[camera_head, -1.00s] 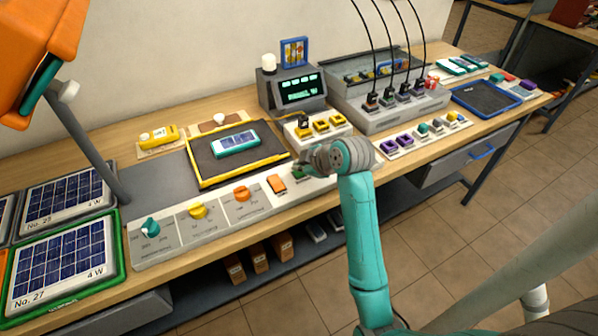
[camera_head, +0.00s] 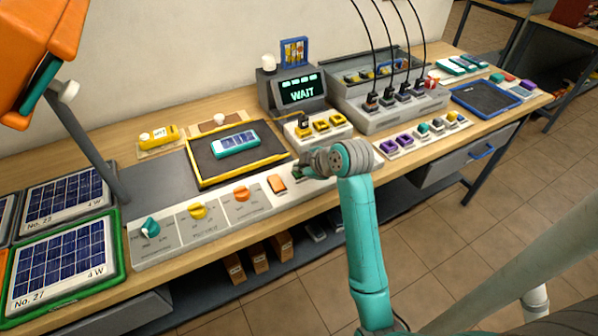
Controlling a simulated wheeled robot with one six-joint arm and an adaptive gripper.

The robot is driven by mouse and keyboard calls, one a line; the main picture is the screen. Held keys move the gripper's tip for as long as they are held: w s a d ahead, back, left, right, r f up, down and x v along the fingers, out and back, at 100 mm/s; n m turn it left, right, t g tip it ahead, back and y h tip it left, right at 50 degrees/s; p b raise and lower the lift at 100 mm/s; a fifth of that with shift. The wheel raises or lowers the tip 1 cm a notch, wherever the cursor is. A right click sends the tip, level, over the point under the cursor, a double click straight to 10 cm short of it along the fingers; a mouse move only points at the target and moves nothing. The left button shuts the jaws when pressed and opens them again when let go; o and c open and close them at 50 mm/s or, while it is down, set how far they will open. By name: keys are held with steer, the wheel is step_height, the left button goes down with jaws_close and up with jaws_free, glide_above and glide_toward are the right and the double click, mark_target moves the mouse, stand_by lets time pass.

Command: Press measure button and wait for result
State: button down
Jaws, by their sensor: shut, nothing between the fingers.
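My gripper (camera_head: 303,166) is shut and empty, low over the right part of the grey control panel (camera_head: 262,206). A dark green part shows at its fingertips; the arm's wrist hides most of that spot, so I cannot tell whether the fingers touch a button. The display unit (camera_head: 299,92) at the back reads "WAIT" in green-white letters. A small solar panel device (camera_head: 236,143) lies on the black mat with the yellow border (camera_head: 206,183). The orange rocker switch (camera_head: 277,184) sits left of my gripper.
Three knobs, teal (camera_head: 150,227), yellow (camera_head: 198,211) and orange (camera_head: 242,193), stand on the panel. A connector block (camera_head: 320,129) with yellow plugs is behind my gripper. A row of coloured plugs (camera_head: 422,133) lies to the right. An orange lamp (camera_head: 35,50) overhangs the left.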

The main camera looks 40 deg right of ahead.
steer(key=shift+r, duration=0.8)
steer(key=shift+r, duration=0.1)
steer(key=shift+r, duration=2.45)
